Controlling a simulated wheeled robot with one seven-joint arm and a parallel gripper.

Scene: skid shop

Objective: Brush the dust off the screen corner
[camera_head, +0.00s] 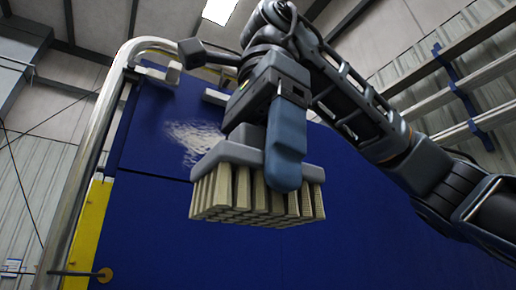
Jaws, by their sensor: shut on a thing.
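My gripper (268,138) reaches in from the right and is shut on a brush (256,195). The brush has a grey block and several rows of stiff tan bristles that point downward. It is held in front of a large blue panel (140,235), which looks like the screen. A whitish dusty patch (192,140) lies on the panel's upper left corner area, just left of and above the brush. Whether the bristles touch the panel cannot be told; they appear apart from the dusty patch. My gripper and arm hide part of the panel's top edge.
A silver pipe (88,150) bends over the panel's upper left corner and runs down its left side. A yellow post (88,230) stands beside it. Rails (480,70) with blue brackets line the right wall. Open space lies below the brush.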

